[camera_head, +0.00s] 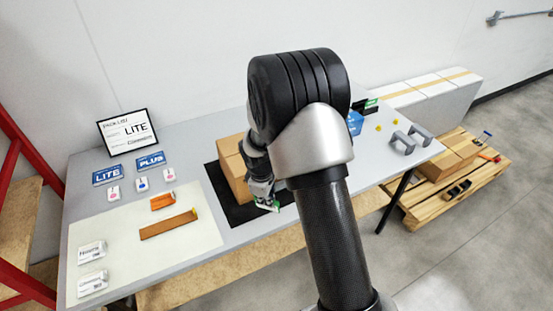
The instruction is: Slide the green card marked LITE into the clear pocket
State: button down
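My gripper (264,203) points down at the front of the cardboard box (232,165), over the black mat (243,212). A small green and white piece, which looks like the green card (268,207), shows at its fingertips; the fingers appear shut on it. Its marking is too small to read. The clear pocket cannot be made out; my arm hides part of the box and mat.
The blue LITE (107,176) and PLUS (150,161) pieces lie at the left, below a framed pick list (128,132). Orange (162,201) and brown (169,224) pieces lie on a pale mat (135,252). Grey brackets (410,140) stand at the right.

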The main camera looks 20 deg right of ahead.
jog(key=w+d+r+n+t+y+b, duration=0.1)
jog(key=w+d+r+n+t+b, duration=0.1)
jog(key=w+d+r+n, duration=0.7)
notch_tip(320, 180, down, 7)
jog(key=s+b, duration=0.1)
jog(key=b, duration=0.2)
jog(key=shift+s+d+b, duration=0.15)
jog(key=shift+d+b, duration=0.1)
jog(key=shift+b, duration=0.15)
jog(key=shift+f+b, duration=1.05)
jog(key=shift+b, duration=0.05)
dwell(1.5)
jog(key=c, duration=2.3)
grip_release()
jog(key=o, duration=0.6)
jog(key=shift+r, duration=0.1)
jog(key=shift+p+v, duration=1.4)
jog(key=shift+v, duration=2.05)
